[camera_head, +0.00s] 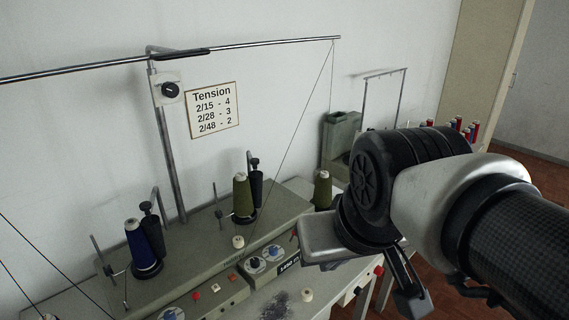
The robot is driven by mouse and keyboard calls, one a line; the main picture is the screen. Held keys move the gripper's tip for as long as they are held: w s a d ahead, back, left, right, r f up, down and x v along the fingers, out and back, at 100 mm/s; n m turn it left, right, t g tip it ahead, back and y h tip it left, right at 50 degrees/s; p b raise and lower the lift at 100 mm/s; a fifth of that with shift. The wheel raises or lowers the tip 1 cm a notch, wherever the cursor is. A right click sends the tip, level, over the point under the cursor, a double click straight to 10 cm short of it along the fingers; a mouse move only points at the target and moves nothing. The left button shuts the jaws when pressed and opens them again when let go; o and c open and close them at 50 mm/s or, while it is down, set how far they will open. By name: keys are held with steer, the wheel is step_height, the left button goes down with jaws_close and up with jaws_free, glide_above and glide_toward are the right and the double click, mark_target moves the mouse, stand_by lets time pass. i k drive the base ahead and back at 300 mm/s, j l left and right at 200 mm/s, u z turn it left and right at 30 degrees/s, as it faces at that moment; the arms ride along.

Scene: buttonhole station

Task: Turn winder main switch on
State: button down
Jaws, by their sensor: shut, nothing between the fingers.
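The winder (200,262) is a long grey-green machine on a table, with cones and controls on it. A light switch box with a round black knob (170,90) is fixed on the upright post above it. On the winder's front are a red button (196,296), pale buttons and round dials (255,264). No label marks any of these as the main switch, and I cannot tell its setting. My gripper (412,298) is at the right, in front of the winder's right end, shut and empty. It is well apart from the black knob, and my arm hides part of the table behind.
A metal rod (250,44) crosses above, with thin threads running down. A tension sign (212,110) hangs on the wall. A white spool (307,295) and dark lint (277,307) lie in front.

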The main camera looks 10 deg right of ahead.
mark_target(379, 270)
steer(key=z, duration=0.8)
steer(key=i+l+u, duration=0.2)
steer(key=l, duration=0.15)
steer(key=i+l+u, duration=0.15)
steer(key=l, duration=0.15)
steer(key=k, duration=0.65)
steer(key=z, duration=0.2)
steer(key=l+u, duration=0.2)
steer(key=l, duration=0.25)
steer(key=i+l+z, duration=0.15)
steer(key=i, duration=0.3)
steer(key=i+l+z, duration=0.1)
steer(key=i, duration=0.4)
steer(key=l, duration=0.1)
